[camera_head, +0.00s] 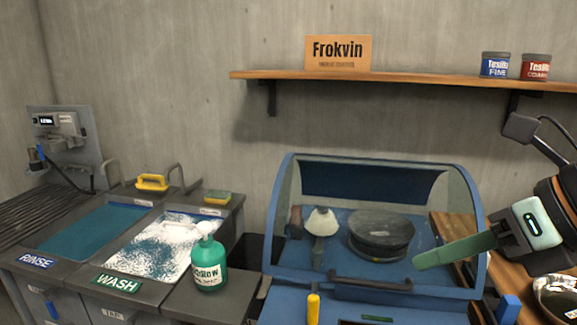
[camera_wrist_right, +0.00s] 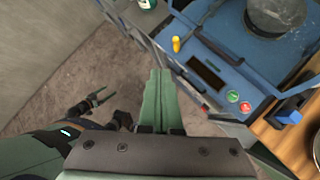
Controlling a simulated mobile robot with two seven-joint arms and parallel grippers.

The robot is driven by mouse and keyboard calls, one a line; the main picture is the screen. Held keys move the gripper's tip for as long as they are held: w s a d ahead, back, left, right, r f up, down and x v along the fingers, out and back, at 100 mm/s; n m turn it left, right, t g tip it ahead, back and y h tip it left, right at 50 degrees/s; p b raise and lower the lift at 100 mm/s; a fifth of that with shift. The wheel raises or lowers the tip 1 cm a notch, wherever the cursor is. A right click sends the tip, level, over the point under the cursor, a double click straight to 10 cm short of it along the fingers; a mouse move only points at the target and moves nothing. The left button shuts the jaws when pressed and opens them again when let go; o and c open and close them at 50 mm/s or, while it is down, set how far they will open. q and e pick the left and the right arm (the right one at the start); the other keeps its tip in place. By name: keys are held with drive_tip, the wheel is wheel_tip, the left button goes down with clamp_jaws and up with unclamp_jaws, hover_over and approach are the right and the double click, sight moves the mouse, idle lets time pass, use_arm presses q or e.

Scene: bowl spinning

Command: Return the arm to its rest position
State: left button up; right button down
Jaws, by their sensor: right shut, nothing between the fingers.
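My right gripper (camera_head: 420,261) comes in from the right in the head view, raised in front of the blue machine's right side. In the right wrist view its green fingers (camera_wrist_right: 158,75) lie together with nothing between them. My left gripper (camera_wrist_right: 101,95) shows small in the right wrist view, low over the floor at the left, with its fingers apart and empty. It is outside the head view. The blue machine (camera_head: 285,235) has a clear hood, with a dark round wheel (camera_head: 381,232) inside.
A patterned bowl (camera_head: 555,298) sits on the wooden top at the lower right, partly cut off. A green soap bottle (camera_head: 209,265) stands beside the wash basin (camera_head: 150,250). A yellow knob (camera_head: 313,308) sticks up at the machine's front. A wooden shelf (camera_head: 420,80) runs above.

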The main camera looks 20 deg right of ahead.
drive_tip(key=w+a+r+g+y+p, duration=0.1)
drive_tip(key=w+a+g+y, duration=0.15)
drive_tip(key=a+y, duration=0.45)
drive_tip(key=w+a+g+y+p, duration=0.1)
drive_tip(key=a+g+y, duration=0.2)
drive_tip(key=a+y, duration=0.3)
drive_tip(key=w+d+f+m+t+h+p, duration=0.1)
drive_tip(key=w+d+f+m+t, duration=0.1)
drive_tip(key=w+f+m+t, duration=0.5)
drive_tip(key=w+d+f+m+t+h+p, duration=0.1)
drive_tip(key=w+d+f+m+t+h, duration=0.2)
drive_tip(key=m+t, duration=0.75)
wheel_tip(320, 180, down, 12)
drive_tip(key=w+d+m+g+h+p, duration=0.1)
drive_tip(key=d+m+g+h, duration=0.1)
drive_tip(key=m+h, duration=0.65)
drive_tip(key=s+a+f+m+g+h, duration=0.1)
drive_tip(key=s+f+m+g, duration=0.3)
drive_tip(key=s+f, duration=0.5)
drive_tip(key=s+a+f+m+g+h+p, duration=0.1)
drive_tip(key=s+f+m+g, duration=0.3)
drive_tip(key=f, duration=1.2)
drive_tip(key=s+a+m, duration=0.1)
drive_tip(key=s, duration=0.3)
drive_tip(key=shift+s+f+m+g, duration=0.25)
drive_tip(key=shift+s+m+g, duration=0.15)
drive_tip(key=shift+h, duration=0.25)
